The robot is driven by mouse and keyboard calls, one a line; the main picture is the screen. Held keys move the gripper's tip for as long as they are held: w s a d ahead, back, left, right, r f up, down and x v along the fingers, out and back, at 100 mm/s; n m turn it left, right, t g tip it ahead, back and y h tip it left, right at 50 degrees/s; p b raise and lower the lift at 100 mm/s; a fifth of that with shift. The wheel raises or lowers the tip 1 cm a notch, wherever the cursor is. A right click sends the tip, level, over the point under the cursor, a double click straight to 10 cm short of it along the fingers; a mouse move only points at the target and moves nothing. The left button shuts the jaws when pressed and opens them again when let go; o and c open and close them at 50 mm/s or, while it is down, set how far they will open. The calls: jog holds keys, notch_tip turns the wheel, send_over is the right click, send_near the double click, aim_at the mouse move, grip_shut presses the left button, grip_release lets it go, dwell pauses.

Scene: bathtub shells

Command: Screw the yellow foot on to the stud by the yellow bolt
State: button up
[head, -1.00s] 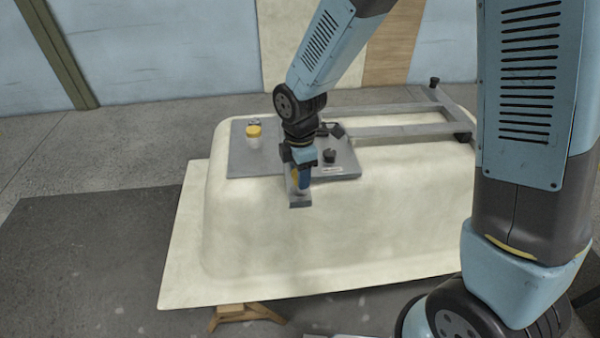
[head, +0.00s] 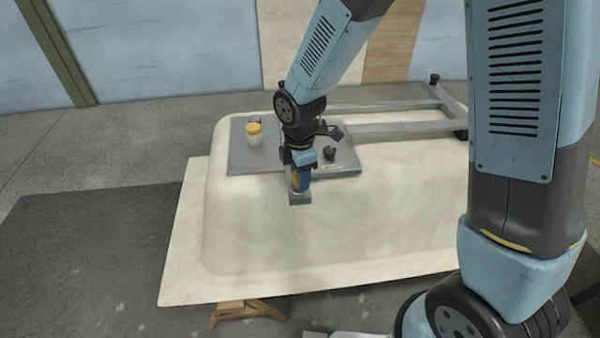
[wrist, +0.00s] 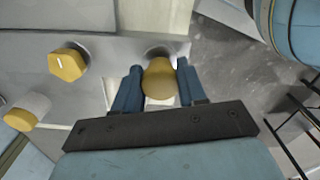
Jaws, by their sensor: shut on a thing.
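My gripper (wrist: 157,88) is shut on the yellow foot (wrist: 159,79), a round yellow knob between two blue fingers. In the head view my gripper (head: 300,180) points down over the small grey tab (head: 299,199) at the front of the tub shell. The yellow bolt (wrist: 68,63), with a hexagonal head, stands on the grey metal to the left of the foot in the wrist view. The stud cannot be seen. I cannot tell whether the foot touches it.
A jar with a yellow lid (head: 254,132) stands on the grey plate (head: 250,160). A black knob (head: 330,153) is right of my gripper. A grey frame (head: 390,131) runs along the back. The cream tub shell (head: 340,235) is bare in front.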

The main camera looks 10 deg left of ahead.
jog(key=shift+f, duration=0.45)
jog(key=o, duration=1.1)
jog(key=shift+o, duration=0.2)
notch_tip(320, 180, up, 14)
jog(key=shift+f, duration=0.25)
jog(key=shift+c, duration=0.3)
jog(key=shift+s+a+f+m, duration=0.1)
jog(key=shift+a+f+m, duration=0.1)
jog(key=shift+f+m, duration=1.2)
jog(key=shift+f, duration=0.35)
